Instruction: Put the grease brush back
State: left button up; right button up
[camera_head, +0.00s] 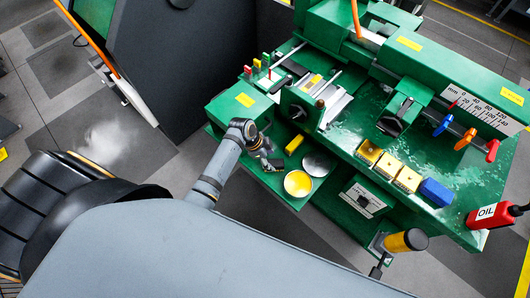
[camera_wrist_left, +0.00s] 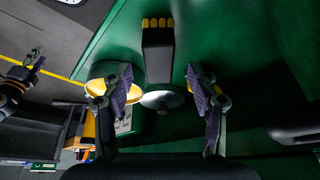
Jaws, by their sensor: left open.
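What looks like the grease brush, a dark body with a ridged yellow end (camera_wrist_left: 157,50), lies on the green machine's shelf in the left wrist view. It appears as a small yellow piece (camera_head: 294,144) in the head view. My left gripper (camera_head: 268,158) is over the shelf beside it. In the left wrist view my left gripper (camera_wrist_left: 160,88) is open, its two fingers spread either side of the dark body, with nothing held. A round yellow dish (camera_head: 298,183) and a grey disc (camera_head: 317,163) lie near it. A dark jointed part, perhaps my right arm (camera_wrist_left: 18,78), shows at the left edge.
The green machine (camera_head: 345,150) carries a slotted block with tools (camera_head: 312,98), yellow boxes (camera_head: 388,167) and a blue box (camera_head: 435,192). A red oil can (camera_head: 484,216) stands at its right edge. A yellow-and-black handle (camera_head: 404,240) sticks out in front.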

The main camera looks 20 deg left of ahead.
pick_arm(q)
jog(key=v, duration=0.7)
jog(key=shift+r, duration=0.25)
jog(key=shift+s, duration=0.15)
jog(key=s+a+r+n+t+y, duration=0.1)
jog(key=s+a+r+n+y, duration=0.2)
jog(key=s+n, duration=0.3)
jog(key=s+a+r+n+t+y, duration=0.1)
jog(key=s+a+r+n+y, duration=0.1)
jog(key=s+a+r+n, duration=0.3)
notch_tip(320, 180, down, 26)
jog(key=s+a+n+g, duration=0.1)
jog(key=s+g, duration=0.1)
jog(key=s+a+f, duration=0.1)
jog(key=s+f, duration=1.7)
jog(key=s, duration=0.1)
jog(key=shift+s+a+n+g, duration=0.2)
jog(key=shift+s+n+g, duration=0.1)
jog(key=shift+s+g, duration=0.1)
